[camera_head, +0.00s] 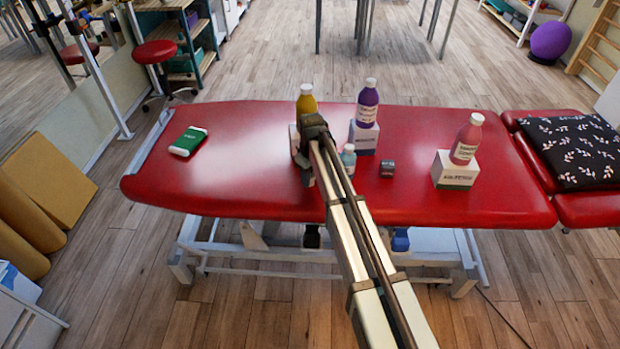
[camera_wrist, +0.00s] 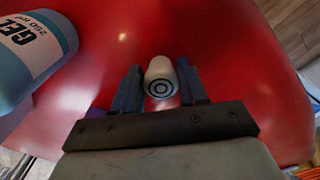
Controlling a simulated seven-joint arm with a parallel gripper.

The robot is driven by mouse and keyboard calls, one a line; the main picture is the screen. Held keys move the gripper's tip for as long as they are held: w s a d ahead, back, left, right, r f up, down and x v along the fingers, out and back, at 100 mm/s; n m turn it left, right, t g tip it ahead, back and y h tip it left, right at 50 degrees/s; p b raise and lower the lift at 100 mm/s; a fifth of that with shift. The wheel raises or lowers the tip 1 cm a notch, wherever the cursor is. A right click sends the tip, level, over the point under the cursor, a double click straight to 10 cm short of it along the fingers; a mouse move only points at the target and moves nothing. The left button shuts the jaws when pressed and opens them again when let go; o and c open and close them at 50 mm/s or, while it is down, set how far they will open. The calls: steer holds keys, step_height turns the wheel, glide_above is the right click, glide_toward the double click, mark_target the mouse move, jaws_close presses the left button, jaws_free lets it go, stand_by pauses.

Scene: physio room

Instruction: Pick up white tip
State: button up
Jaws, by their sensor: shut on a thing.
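The white tip (camera_wrist: 160,82) is a small white rounded cylinder with dark rings on its end. In the wrist view it sits between the two fingers of my gripper (camera_wrist: 160,90), which are closed on it. In the head view my gripper (camera_head: 307,178) is over the middle of the red table, and the arm hides the white tip there. A light blue gel bottle (camera_wrist: 28,52) lies close to the left of the gripper in the wrist view. It also shows just right of the arm in the head view (camera_head: 348,160).
The red table (camera_head: 240,170) holds a yellow bottle (camera_head: 306,101), a purple bottle (camera_head: 367,110) and a pink bottle (camera_head: 466,142) on a white box (camera_head: 455,171). A dark cube (camera_head: 387,169) sits right of the arm. A green-white pack (camera_head: 188,141) lies left, with bare tabletop around it.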

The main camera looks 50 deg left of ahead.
steer(key=shift+c, duration=1.1)
